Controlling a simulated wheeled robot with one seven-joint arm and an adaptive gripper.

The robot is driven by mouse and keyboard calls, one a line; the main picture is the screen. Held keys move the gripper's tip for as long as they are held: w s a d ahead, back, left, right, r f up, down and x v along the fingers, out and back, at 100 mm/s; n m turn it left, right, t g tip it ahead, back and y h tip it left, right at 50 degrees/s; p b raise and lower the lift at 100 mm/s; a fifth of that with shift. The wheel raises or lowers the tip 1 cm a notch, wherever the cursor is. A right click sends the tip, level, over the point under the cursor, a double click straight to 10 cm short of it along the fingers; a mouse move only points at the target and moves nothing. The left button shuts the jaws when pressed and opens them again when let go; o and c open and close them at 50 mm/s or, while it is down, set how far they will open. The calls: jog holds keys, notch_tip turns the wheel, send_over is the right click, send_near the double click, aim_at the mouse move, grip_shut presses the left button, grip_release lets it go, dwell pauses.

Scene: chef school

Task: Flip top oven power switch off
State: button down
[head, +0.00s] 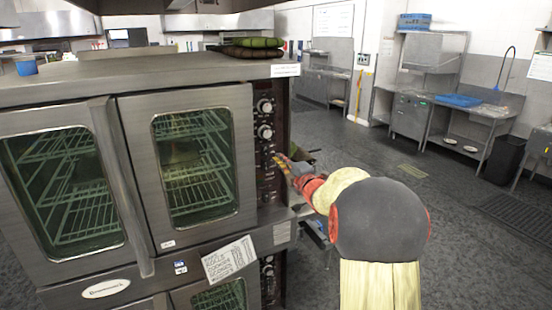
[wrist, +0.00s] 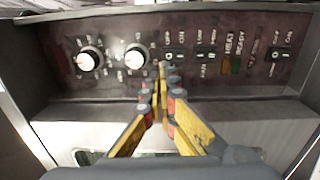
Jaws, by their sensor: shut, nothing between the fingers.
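The top oven (head: 185,160) has a dark control panel (head: 268,140) on its right side in the head view. In the wrist view the panel (wrist: 120,90) runs across the picture. Small black rocker switches sit on it: one (wrist: 174,56) just above my fingertips, one (wrist: 205,55) right of that, and one (wrist: 278,56) at far right. "ON" shows by the first and last; which is the power switch is unclear. My gripper (wrist: 161,78) is shut and empty, its tips at the panel just below the first switch; contact cannot be told. It also shows in the head view (head: 278,160).
Two round knobs (wrist: 89,60) (wrist: 135,56) sit left of the switches in the wrist view. A lower oven (head: 222,296) is beneath. Open floor (head: 400,165) lies to the right.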

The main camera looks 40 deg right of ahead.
jog(key=v, duration=0.3)
jog(key=shift+a+r, duration=0.1)
jog(key=shift+r, duration=0.1)
jog(key=shift+s, duration=0.1)
dwell(0.4)
